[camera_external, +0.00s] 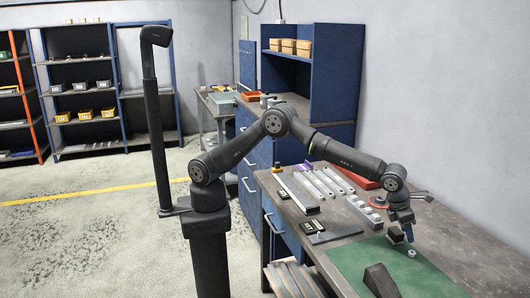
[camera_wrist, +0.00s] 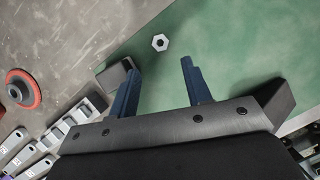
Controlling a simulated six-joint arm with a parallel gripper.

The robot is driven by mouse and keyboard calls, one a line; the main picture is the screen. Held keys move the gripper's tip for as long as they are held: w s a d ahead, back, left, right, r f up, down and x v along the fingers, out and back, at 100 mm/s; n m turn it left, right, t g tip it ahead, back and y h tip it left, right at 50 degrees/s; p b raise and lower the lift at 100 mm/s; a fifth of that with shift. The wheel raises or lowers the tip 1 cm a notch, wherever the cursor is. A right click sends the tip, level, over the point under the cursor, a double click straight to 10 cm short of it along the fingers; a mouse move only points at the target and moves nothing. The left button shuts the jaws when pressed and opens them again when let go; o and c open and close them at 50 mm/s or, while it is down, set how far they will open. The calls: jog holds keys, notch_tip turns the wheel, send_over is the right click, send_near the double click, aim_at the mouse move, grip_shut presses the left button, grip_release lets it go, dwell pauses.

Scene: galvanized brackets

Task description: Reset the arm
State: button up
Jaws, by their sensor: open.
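My gripper (camera_external: 402,219) is at the right of the workbench, pointing down over the edge of the green mat (camera_external: 345,258). In the wrist view its two blue fingers (camera_wrist: 160,72) are apart with nothing between them. A hex nut (camera_wrist: 160,42) lies on the mat beyond the fingertips; it also shows in the external view (camera_external: 411,253). A small dark block (camera_wrist: 117,74) is close beside the left finger; I cannot tell whether they touch. The arm is stretched out to the right, over the bench.
A grey stepped metal part (camera_external: 364,211) and a red-rimmed disc (camera_external: 378,201) lie near the gripper. Several long pale bars (camera_external: 323,182) lie farther left. A dark wedge-shaped object (camera_external: 381,280) stands on the mat in front. A blue cabinet (camera_external: 333,75) rises behind the bench.

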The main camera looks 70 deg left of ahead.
aim_at(409, 252)
jog(key=x, duration=0.7)
jog(key=shift+w+d+f, duration=0.1)
jog(key=shift+w+f, duration=0.05)
jog(key=shift+f, duration=0.2)
notch_tip(409, 252, up, 4)
jog(key=shift+r, duration=0.15)
jog(key=s+d+r, duration=0.3)
jog(key=s+r, duration=0.4)
jog(key=s, duration=0.4)
jog(key=s+a, duration=0.2)
jog(key=s, duration=1.3)
jog(key=w+f, duration=0.3)
jog(key=w, duration=0.1)
jog(key=w+f, duration=0.3)
jog(key=w+a+f, duration=0.1)
jog(key=w+f, duration=0.2)
jog(key=w, duration=0.1)
jog(key=shift+w, duration=0.35)
jog(key=shift+f, duration=0.85)
jog(key=shift+r, duration=0.15)
